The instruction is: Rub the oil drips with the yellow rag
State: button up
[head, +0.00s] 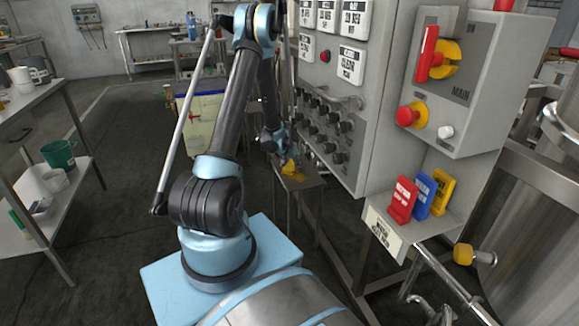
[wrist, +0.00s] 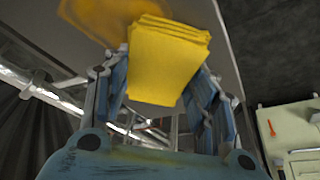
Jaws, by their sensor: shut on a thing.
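My gripper (wrist: 163,82) is shut on the folded yellow rag (wrist: 168,58), which sticks out past the fingertips in the wrist view. An amber oil stain (wrist: 92,16) lies on a grey top (wrist: 222,62) just beyond the rag, to its upper left. In the head view my gripper (head: 288,159) is low over a small stand (head: 309,180), with the rag (head: 293,170) at its top. I cannot tell whether the rag touches the surface. The rag and my arm hide the stain in the head view.
A control cabinet (head: 340,115) with knobs and labels stands close to the right of the stand. A grey switch box (head: 470,90) and a ledge with red, blue and yellow tags (head: 422,195) jut out nearer.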

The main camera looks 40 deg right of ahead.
aim_at(294, 169)
jog(key=shift+s, duration=0.1)
jog(key=shift+s+a, duration=0.3)
jog(key=shift+s, duration=0.55)
jog(key=shift+s+a, duration=0.25)
jog(key=shift+s, duration=0.55)
jog(key=shift+w, duration=0.15)
